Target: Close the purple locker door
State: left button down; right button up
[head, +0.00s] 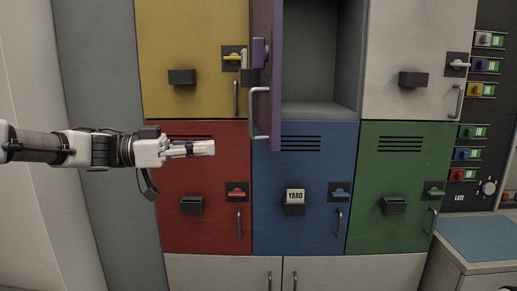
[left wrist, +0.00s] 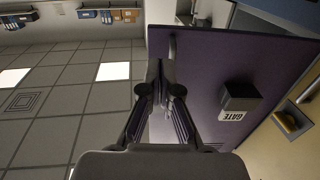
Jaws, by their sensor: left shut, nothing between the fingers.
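The purple locker door (head: 274,75) stands open in the head view, swung out at the left of its grey, empty-looking compartment (head: 325,55) and seen nearly edge-on. A pale bar handle (head: 257,112) shows near its lower edge. In the left wrist view, the door's purple face (left wrist: 205,65) fills the right side, with a box labelled GATE (left wrist: 236,102). My left gripper (head: 208,148) is shut and empty, in front of the red locker, left of and below the door's lower end. Its fingers (left wrist: 161,78) overlap the door's edge in the wrist view; contact cannot be told.
Yellow (head: 190,40), white (head: 415,45), red (head: 200,220), blue (head: 300,170) and green (head: 400,165) lockers surround the opening, all shut, with protruding handles and boxes. A panel of coloured switches (head: 480,90) and a desk (head: 480,240) are at the right.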

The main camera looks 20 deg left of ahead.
pick_arm(q)
send_near(270, 145)
jog(key=p+x, duration=0.2)
jog(key=x, duration=0.4)
jog(key=shift+w+d+p, duration=0.15)
jog(key=shift+d+p, duration=0.1)
jog(key=shift+p, duration=0.15)
jog(key=shift+d, duration=0.4)
jog(key=shift+w, duration=0.1)
